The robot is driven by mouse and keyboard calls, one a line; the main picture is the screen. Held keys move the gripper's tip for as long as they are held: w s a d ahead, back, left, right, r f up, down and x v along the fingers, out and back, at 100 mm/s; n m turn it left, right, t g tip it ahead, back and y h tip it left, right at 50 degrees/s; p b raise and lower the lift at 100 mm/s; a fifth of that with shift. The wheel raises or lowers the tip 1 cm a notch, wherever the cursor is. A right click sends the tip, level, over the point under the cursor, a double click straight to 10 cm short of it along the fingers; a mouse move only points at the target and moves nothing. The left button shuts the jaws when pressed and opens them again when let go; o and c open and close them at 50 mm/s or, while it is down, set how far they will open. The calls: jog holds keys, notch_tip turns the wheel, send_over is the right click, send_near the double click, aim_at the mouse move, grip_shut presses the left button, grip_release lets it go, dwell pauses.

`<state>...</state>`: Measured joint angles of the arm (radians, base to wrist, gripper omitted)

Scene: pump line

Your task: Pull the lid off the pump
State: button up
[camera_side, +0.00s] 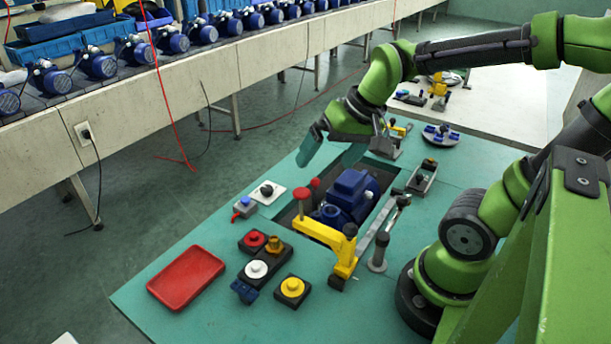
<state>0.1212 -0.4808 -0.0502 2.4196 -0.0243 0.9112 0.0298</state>
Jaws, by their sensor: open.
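The blue pump (365,203) lies in a dark recess in the teal work table, near the middle of the side view. A box-shaped blue part (351,181) sits on top of it; I cannot tell whether this is the lid. A round blue opening faces the front left. My gripper (331,150) is above and behind the pump, to its upper left in the picture. Its teal fingers are apart, with nothing visible between them. It does not appear to touch the pump. A yellow clamp arm (325,235) stands in front of the pump and hides part of its lower front.
Red-topped posts (303,196) stand left of the pump. Black blocks with coloured round knobs (257,268) and a red tray (187,277) lie at the front left. Grey levers and a post (378,252) stand at the right. A conveyor with several blue pumps runs behind.

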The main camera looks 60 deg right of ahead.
jog(key=w+d+f+m+g, duration=0.3)
jog(key=d+f+m, duration=0.3)
jog(key=d, duration=0.4)
jog(key=m+g+h, duration=0.1)
jog(key=m+g, duration=0.1)
jog(key=m, duration=0.3)
send_over(350, 177)
notch_tip(350, 177, down, 4)
jog(key=shift+d+f, duration=0.1)
jog(key=shift+m, duration=0.3)
jog(key=shift+f, duration=2.5)
jog(key=shift+f, duration=0.3)
jog(key=shift+f, duration=0.65)
jog(key=shift+c, duration=0.5)
jog(key=c, duration=1.2)
